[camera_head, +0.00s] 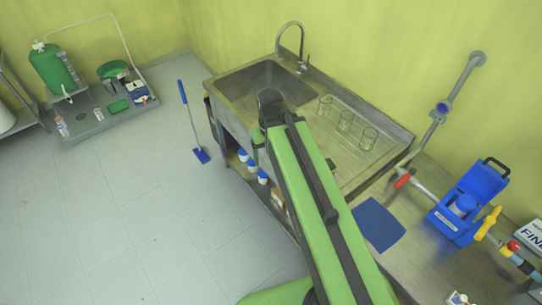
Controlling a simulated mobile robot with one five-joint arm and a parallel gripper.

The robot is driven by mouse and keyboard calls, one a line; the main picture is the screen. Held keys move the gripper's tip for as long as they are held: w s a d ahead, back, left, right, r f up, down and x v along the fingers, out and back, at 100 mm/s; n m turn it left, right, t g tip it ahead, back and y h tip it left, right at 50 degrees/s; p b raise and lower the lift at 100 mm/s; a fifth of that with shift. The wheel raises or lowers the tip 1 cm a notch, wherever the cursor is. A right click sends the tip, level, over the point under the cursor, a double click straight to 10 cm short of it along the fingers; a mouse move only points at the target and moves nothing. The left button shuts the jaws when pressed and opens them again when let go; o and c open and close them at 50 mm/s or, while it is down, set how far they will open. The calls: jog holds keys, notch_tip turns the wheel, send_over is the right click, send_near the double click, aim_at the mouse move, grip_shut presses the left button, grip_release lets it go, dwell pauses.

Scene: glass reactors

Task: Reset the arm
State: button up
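My green and black arm reaches up from the bottom of the head view, in front of the steel sink unit (238,122). The far end of the arm is a dark part that overlaps the near edge of the sink basin. The gripper's fingers cannot be made out there, so I cannot tell whether they are open or shut. Nothing is seen held at the arm's end.
Glass beakers (345,121) stand on the drainboard (385,122). A blue mat (378,224) and blue case (463,212) are on the right bench. The floor (120,200) at left is mostly clear.

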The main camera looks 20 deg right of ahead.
jog(key=shift+a, duration=0.3)
notch_tip(320, 180, down, 20)
jog(key=b, duration=2)
jog(key=shift+d+r+p, duration=0.1)
jog(key=shift+r+p, duration=0.25)
jog(key=shift+c, duration=0.3)
